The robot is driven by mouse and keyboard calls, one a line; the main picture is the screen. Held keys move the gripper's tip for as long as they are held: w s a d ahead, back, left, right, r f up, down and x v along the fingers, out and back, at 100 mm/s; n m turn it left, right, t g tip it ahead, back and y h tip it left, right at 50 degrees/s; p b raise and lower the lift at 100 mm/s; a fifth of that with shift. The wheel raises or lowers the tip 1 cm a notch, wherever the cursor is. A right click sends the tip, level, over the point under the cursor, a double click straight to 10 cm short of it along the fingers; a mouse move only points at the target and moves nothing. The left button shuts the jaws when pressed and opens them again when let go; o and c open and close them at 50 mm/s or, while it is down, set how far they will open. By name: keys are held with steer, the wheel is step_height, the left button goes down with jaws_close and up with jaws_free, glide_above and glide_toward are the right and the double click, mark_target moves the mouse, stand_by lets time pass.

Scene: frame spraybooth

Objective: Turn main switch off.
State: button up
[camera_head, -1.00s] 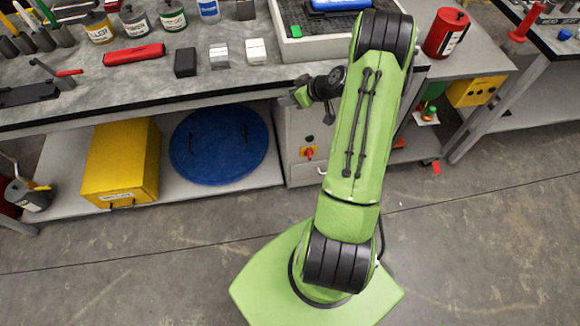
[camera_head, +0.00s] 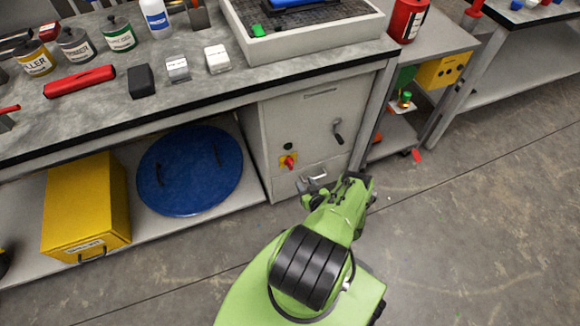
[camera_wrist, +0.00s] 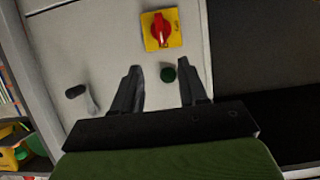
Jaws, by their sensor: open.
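The main switch is a red rotary knob on a yellow plate (camera_head: 289,162) on the front of the grey cabinet (camera_head: 310,120). In the wrist view the red knob (camera_wrist: 160,29) shows at the top, its grip bar close to upright in that picture. My gripper (camera_wrist: 161,82) is open and empty, its two dark fingers pointing toward the cabinet front. The switch lies beyond the fingertips, apart from them.
A dark round button (camera_wrist: 168,74) sits beside the switch plate and appears between the fingers. A black handle (camera_head: 338,131) is on the cabinet's right. A yellow box (camera_head: 88,208) and blue round lid (camera_head: 190,170) lie on the shelf at left. Floor at right is open.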

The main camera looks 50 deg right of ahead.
mark_target(291, 165)
steer(key=b+x, duration=0.5)
steer(key=x, duration=0.8)
steer(key=shift+w+f+b, duration=0.1)
steer(key=shift+w+b, duration=0.15)
steer(key=shift+b, duration=0.1)
steer(key=shift+w+d, duration=0.15)
steer(key=shift+w, duration=0.2)
jaws_close()
